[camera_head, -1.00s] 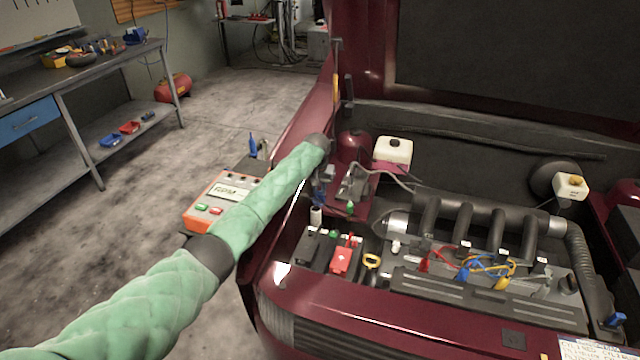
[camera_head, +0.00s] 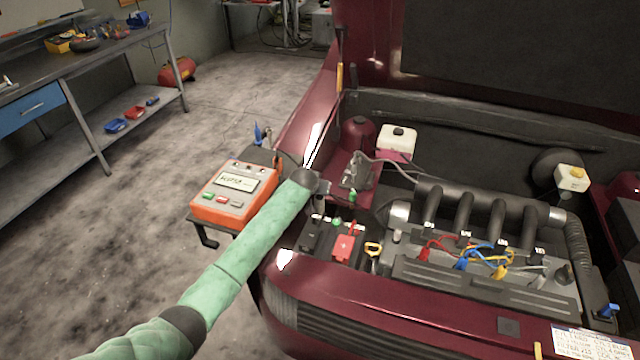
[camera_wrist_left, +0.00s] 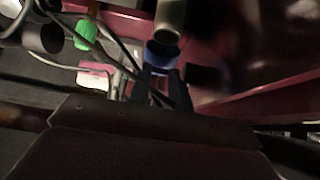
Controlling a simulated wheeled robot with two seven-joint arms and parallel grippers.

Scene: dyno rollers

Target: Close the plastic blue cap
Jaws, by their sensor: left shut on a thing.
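My left gripper (camera_head: 320,188) is beside the car's left fender, behind the battery, at the end of my green-sleeved arm. In the left wrist view its dark fingers (camera_wrist_left: 160,88) are shut on the blue plastic cap (camera_wrist_left: 160,55). A pale grey-green cylinder (camera_wrist_left: 170,20) lies right against the cap in that view; I cannot tell whether the cap is seated on it. In the head view the cap is hidden or too small to make out at the gripper. My right gripper is not in view.
The battery's red clamp (camera_head: 344,248), a green-tipped part (camera_head: 351,196) and hoses are close to the gripper. An orange tester (camera_head: 235,192) stands left of the fender. The engine (camera_head: 480,225) and a white reservoir (camera_head: 397,140) lie to the right.

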